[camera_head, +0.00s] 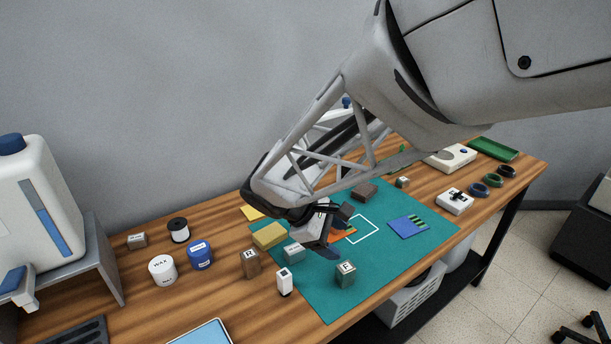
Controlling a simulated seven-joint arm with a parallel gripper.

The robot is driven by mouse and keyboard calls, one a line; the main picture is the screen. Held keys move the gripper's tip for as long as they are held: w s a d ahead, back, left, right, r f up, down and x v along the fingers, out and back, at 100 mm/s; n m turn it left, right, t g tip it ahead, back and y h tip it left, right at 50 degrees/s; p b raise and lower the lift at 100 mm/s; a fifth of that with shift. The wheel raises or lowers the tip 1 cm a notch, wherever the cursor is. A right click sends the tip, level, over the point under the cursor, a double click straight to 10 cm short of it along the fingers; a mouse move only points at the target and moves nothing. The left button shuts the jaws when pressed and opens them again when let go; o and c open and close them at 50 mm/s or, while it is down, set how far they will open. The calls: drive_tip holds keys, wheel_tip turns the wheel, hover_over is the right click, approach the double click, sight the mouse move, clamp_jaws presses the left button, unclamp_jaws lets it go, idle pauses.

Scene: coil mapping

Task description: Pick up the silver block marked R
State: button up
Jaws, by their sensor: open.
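A grey, metallic-looking block (345,274) stands on the front part of the teal mat; its letter is too small to read surely. A second small greyish block (137,240) lies on the wood at the back left, its mark unclear. A brown block (250,263) with an R-like letter stands at the mat's left edge. I cannot tell surely which block is the silver R. My gripper (328,236) is open above the mat, up and left of the front grey block and apart from it. My arm and gripper hide part of the mat.
A teal-grey block (293,253), a white block (284,281) and a yellow block (269,235) stand close left of my gripper. A blue card (408,226) lies on the teal mat (325,302) to the right. A wax jar (162,270) and blue jar (200,256) stand left.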

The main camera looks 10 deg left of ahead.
sight(254, 257)
drive_tip(key=a+f+n+t, duration=0.2)
drive_tip(key=a+f+n, duration=0.1)
drive_tip(key=a, duration=0.5)
drive_tip(key=a+f+n+t+h, duration=0.1)
drive_tip(key=a+f+n, duration=0.3)
drive_tip(key=a, duration=0.4)
drive_tip(key=s+a+f+n+t+h, duration=0.1)
drive_tip(key=a+f+n+t, duration=0.2)
drive_tip(key=a, duration=0.5)
drive_tip(key=shift+a+f+t, duration=0.3)
drive_tip(key=shift+f+t, duration=0.3)
drive_tip(key=shift+s+a+f+n, duration=0.15)
drive_tip(key=shift+a+f+n, duration=0.2)
drive_tip(key=shift+a+n, duration=0.05)
drive_tip(key=shift+x, duration=1.35)
drive_tip(key=shift+x, duration=2.55)
drive_tip(key=shift+r, duration=0.15)
